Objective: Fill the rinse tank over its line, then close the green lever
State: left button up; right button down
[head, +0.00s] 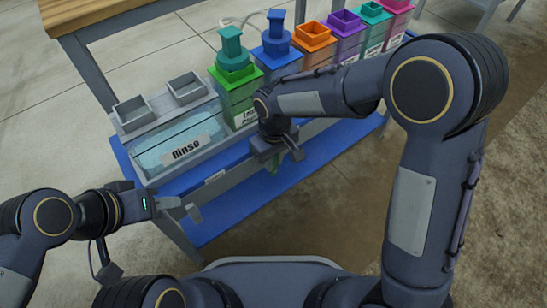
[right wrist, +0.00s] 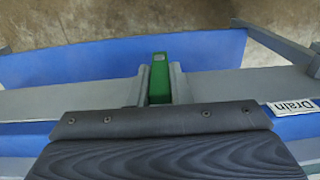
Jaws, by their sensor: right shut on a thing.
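The rinse tank (head: 150,165) is a grey, clear-fronted box at the left of the skid, labelled "Rinse". My left gripper (head: 181,208) looks open and empty, in front of the skid, below the rinse tank.
Green, blue, orange, purple, teal and pink containers stand right of the rinse tank, such as the orange one (head: 314,37). A blue lower shelf (head: 235,212) lies beneath.

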jog(key=shift+w+d+r+g+y+p, duration=0.1)
jog(key=shift+w+d+g+y+p, duration=0.1)
jog(key=shift+d+g+y+p, duration=0.4)
jog(key=shift+w+y+p, duration=0.2)
jog(key=shift+y+p, duration=0.4)
jog(key=shift+p, duration=0.2)
jog(key=shift+w+d+f+g+y+p, duration=0.2)
jog(key=shift+g+y+p, duration=0.2)
jog(key=shift+g+y, duration=0.25)
jog(key=shift+w+d+f+g+y+p, duration=0.15)
jog(key=shift+d+f+g+y+p, duration=0.15)
jog(key=shift+g+y, duration=0.45)
jog(key=c, duration=1.3)
grip_release()
